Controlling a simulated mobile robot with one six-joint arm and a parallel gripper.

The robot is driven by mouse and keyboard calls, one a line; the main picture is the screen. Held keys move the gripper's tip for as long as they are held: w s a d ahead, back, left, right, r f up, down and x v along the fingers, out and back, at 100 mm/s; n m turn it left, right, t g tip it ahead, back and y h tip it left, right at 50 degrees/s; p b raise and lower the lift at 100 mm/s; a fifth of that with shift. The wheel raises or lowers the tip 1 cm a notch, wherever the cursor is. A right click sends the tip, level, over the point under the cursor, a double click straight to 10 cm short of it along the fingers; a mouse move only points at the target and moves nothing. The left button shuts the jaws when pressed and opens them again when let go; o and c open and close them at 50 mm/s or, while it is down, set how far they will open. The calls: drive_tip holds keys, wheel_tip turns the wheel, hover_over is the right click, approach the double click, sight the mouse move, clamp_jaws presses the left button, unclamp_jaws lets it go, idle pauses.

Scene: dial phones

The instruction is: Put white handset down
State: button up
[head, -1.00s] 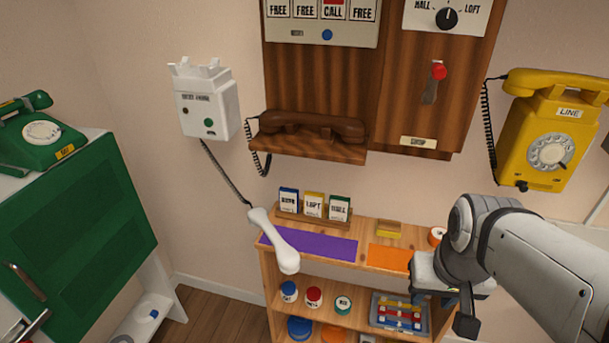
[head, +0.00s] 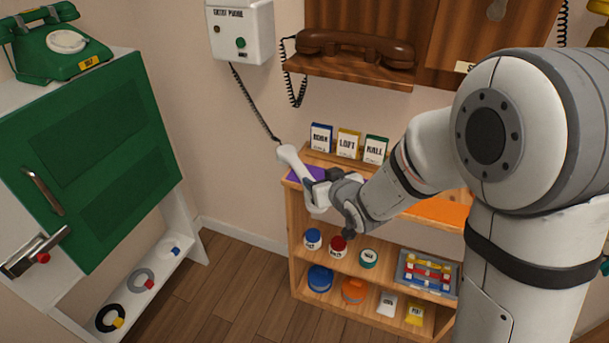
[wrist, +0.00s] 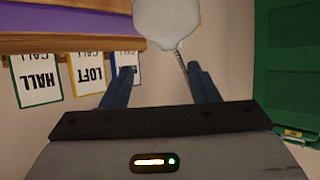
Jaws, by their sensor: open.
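The white handset (head: 291,158) slants in front of the left end of the wooden shelf, on a dark cord running up to the entry phone (head: 240,32). My gripper (head: 318,187) is at the handset's lower part, partly covering it. In the wrist view, one rounded end of the handset (wrist: 167,22) shows beyond the gap between my open fingers (wrist: 162,85). I cannot tell whether the fingers touch it. The purple mat (head: 303,174) lies behind, mostly hidden by my arm.
Three cards, including LOFT (head: 347,143), stand at the shelf's back. Jars such as the red one (head: 337,246) sit on the shelf below. A green cabinet (head: 95,150) stands left, with a green phone (head: 58,45) on top. A brown handset (head: 355,48) rests on its wall ledge.

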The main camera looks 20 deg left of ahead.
sight(304, 171)
drive_tip(key=shift+s+a+f+y, duration=0.1)
drive_tip(key=shift+a+f+y, duration=0.25)
drive_tip(key=shift+a, duration=0.35)
drive_tip(key=shift+a+f, duration=0.1)
drive_tip(key=shift+a, duration=0.25)
drive_tip(key=x, duration=0.3)
drive_tip(key=b+x, duration=0.1)
drive_tip(key=x, duration=0.3)
drive_tip(key=shift+w+d+f, duration=0.1)
drive_tip(key=shift+w+d, duration=0.1)
drive_tip(key=shift+w, duration=0.1)
clamp_jaws()
